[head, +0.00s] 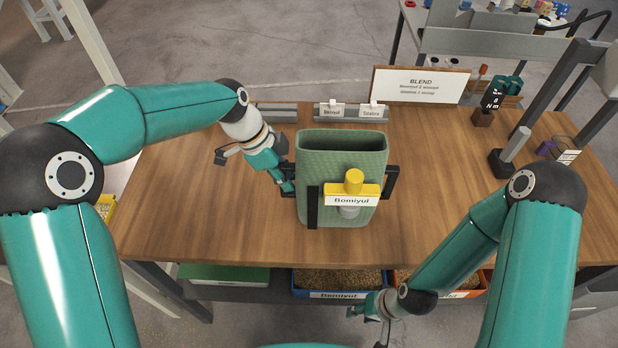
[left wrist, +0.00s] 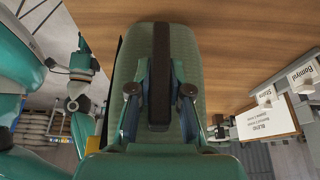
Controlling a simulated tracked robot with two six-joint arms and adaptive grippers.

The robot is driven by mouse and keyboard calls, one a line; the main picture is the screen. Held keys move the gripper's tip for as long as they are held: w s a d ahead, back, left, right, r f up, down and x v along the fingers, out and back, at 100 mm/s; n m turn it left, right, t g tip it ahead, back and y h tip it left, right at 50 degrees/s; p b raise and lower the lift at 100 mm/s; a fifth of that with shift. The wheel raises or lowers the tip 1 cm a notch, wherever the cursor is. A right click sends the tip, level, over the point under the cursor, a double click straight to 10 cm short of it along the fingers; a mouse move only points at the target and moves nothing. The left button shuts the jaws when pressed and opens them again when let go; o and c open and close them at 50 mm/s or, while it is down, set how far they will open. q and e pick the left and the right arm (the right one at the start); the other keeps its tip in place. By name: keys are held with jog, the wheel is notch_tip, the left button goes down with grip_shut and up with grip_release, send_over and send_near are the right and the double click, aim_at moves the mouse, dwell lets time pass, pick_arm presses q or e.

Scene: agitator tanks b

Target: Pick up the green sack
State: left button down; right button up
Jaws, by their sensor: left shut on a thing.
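The green sack (head: 320,160) stands upright and open at the top on the wooden table (head: 190,210). It has black side handles, a yellow knob, a grey spout and a label reading "Bomiyul". My left gripper (head: 287,186) is at the sack's left side, shut on its left black handle. In the left wrist view my left gripper (left wrist: 160,75) has a finger on each side of the black handle (left wrist: 161,45), with the green sack wall (left wrist: 207,95) behind. I cannot tell whether the sack's base touches the table. My right gripper (head: 362,311) is low at the table's front edge, small and partly hidden.
A "BLEND" sign (head: 420,85) and a grey holder with name cards (head: 350,112) stand at the back. Dark stands (head: 503,162) are at the right. Below the front edge are a blue bin of grain (head: 338,280) and a green box (head: 224,274). The table's left part is clear.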

pick_arm(q)
notch_tip(320, 180, up, 9)
jog(key=shift+w+f+b, duration=0.1)
jog(key=shift+b, duration=0.25)
notch_tip(320, 180, up, 11)
jog(key=p, duration=0.1)
jog(key=shift+p, duration=0.35)
jog(key=shift+f, duration=0.1)
dwell(0.4)
